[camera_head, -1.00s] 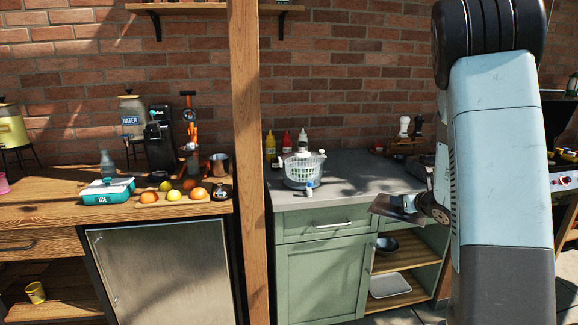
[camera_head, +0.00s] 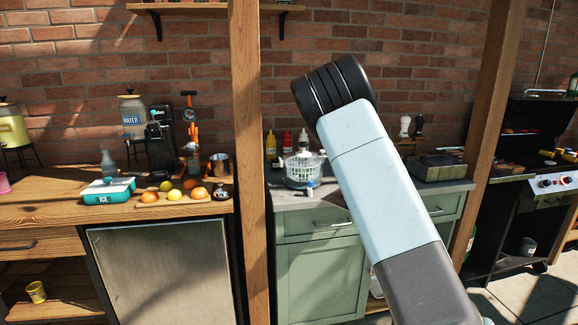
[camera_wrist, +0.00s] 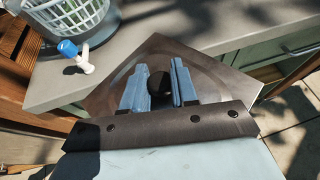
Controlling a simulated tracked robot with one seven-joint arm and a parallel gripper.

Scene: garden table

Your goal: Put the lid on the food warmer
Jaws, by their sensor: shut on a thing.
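The lid (camera_wrist: 213,67) is a thin, square-cornered metal plate with a round black knob (camera_wrist: 159,86). In the wrist view my gripper (camera_wrist: 159,68) has its two blue fingers on either side of the knob, shut on it. The lid hangs in front of and over the grey counter edge. A low dark metal box (camera_head: 438,167), which looks like the food warmer, stands at the right end of the grey counter. Its inside is hard to make out.
A white basket spinner (camera_head: 303,168) and sauce bottles (camera_head: 271,146) stand at the counter's left. A small blue-and-white bottle (camera_wrist: 75,55) is near the counter edge. Wooden posts (camera_head: 489,120) flank the counter. A grill (camera_head: 540,150) stands at the far right.

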